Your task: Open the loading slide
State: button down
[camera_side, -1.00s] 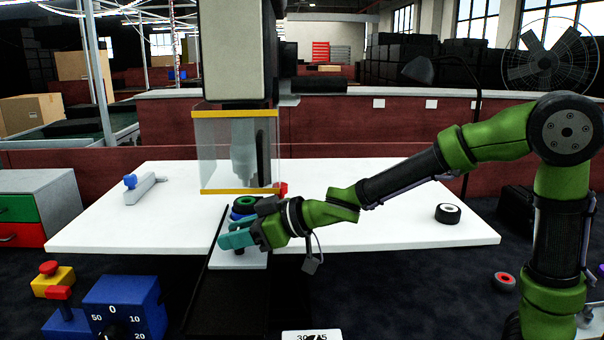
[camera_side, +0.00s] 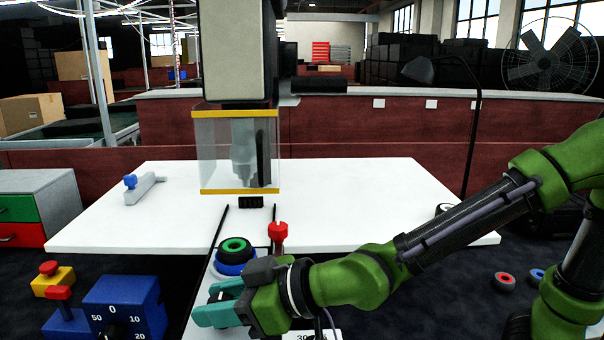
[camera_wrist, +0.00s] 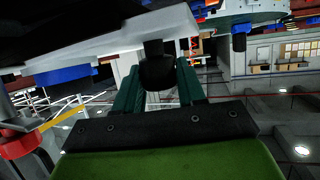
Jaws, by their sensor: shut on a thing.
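The loading slide is a white plate (camera_side: 205,280) between two dark rails, pulled out past the front edge of the white table. A green-and-black ring (camera_side: 235,245) rests on a blue round seat (camera_side: 231,268) on it. My gripper (camera_side: 214,302) is at the slide's front part, with its teal fingers shut on a black knob. In the wrist view the black knob (camera_wrist: 158,66) sits between the teal fingers, below the white underside of the slide. My gripper hides part of the plate.
A red-capped post (camera_side: 278,232) stands just right of the slide. A clear guard with yellow edges (camera_side: 235,150) hangs behind it. A blue dial box (camera_side: 125,308) and a yellow-and-red button box (camera_side: 52,280) stand at left. The white table (camera_side: 360,200) is mostly clear.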

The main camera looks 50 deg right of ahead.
jog(key=shift+s+a, duration=0.95)
jog(key=shift+a, duration=0.05)
jog(key=c, duration=0.8)
grip_release()
jog(key=shift+o, duration=0.2)
jog(key=v, duration=1.7)
jog(key=shift+f, duration=0.1)
jog(key=w+d+f+m+g+h, duration=0.2)
jog(key=d+m, duration=0.3)
jog(key=d, duration=0.3)
jog(key=w+d+f+m+g+h, duration=0.2)
jog(key=d+f+m, duration=0.3)
jog(key=d, duration=0.4)
jog(key=shift+w+d+f+h, duration=0.2)
jog(key=shift+w+h, duration=0.1)
jog(key=shift+w, duration=0.1)
